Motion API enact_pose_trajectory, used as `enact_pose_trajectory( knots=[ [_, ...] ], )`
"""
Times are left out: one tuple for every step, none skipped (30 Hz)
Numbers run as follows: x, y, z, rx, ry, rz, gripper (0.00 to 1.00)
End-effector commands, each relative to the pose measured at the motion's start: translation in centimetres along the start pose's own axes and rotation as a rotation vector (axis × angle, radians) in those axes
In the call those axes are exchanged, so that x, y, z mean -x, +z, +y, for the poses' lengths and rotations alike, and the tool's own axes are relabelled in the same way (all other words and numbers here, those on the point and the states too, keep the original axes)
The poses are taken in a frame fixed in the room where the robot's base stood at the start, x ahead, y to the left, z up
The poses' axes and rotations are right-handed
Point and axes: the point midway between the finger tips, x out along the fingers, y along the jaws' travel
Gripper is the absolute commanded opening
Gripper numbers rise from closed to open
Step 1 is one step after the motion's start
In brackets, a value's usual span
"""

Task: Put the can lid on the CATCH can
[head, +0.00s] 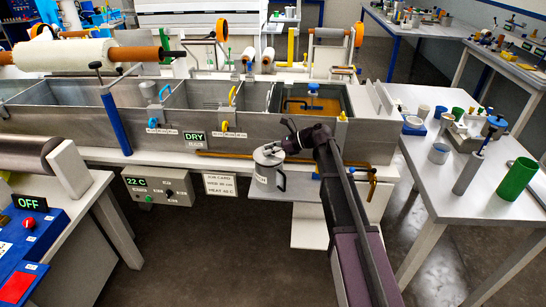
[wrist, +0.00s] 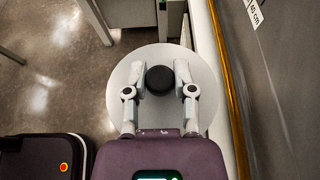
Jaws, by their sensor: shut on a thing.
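The can lid (wrist: 125,75) is a round grey disc with a black knob (wrist: 160,79) in the wrist view. My gripper (wrist: 159,72) is shut on the knob, one finger on each side. In the head view my gripper (head: 281,146) is over the grey CATCH can (head: 266,178), which stands upright on a white shelf with its dark handle to the right. The lid (head: 266,156) appears at the top of the can there. I cannot tell whether it rests on the rim or is slightly above it. In the wrist view the lid hides the can.
The long metal bath (head: 80,122) stands behind the can, with an amber-filled compartment (head: 318,104) at its right. A brass pipe (head: 225,155) runs along its front. The white shelf (head: 300,209) holds the can. A white table (head: 425,175) with cups stands at right.

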Motion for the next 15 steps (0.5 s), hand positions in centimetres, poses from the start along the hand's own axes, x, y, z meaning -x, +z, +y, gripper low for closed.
enact_pose_trajectory(
  knots=[
    [-0.34, -0.76, 0.01, 0.000, 0.000, 0.000, 0.00],
    [-0.41, -0.91, 0.01, 0.000, 0.000, 0.000, 0.00],
    [-0.48, -1.08, 0.02, 0.000, 0.000, 0.000, 0.00],
    [-0.53, -1.18, 0.02, 0.000, 0.001, 0.000, 0.00],
    [-0.56, -1.25, 0.02, 0.000, 0.001, 0.000, 0.00],
    [-0.59, -1.30, 0.02, 0.000, 0.001, 0.000, 0.00],
    [-0.60, -1.32, 0.02, 0.000, 0.001, 0.000, 0.00],
    [-0.60, -1.32, 0.02, 0.000, 0.001, 0.000, 0.00],
    [-0.60, -1.31, 0.03, 0.000, 0.001, 0.000, 0.00],
    [-0.60, -1.29, 0.03, 0.000, 0.001, 0.000, 0.00],
    [-0.59, -1.27, 0.03, 0.000, 0.001, 0.000, 0.00],
    [-0.59, -1.25, 0.04, 0.000, 0.001, 0.000, 0.00],
    [-0.59, -1.25, 0.04, 0.000, 0.001, 0.000, 0.00],
    [-0.59, -1.25, 0.04, 0.000, 0.001, 0.000, 0.00],
    [-0.60, -1.25, 0.04, 0.000, 0.001, 0.000, 0.00]
  ],
)
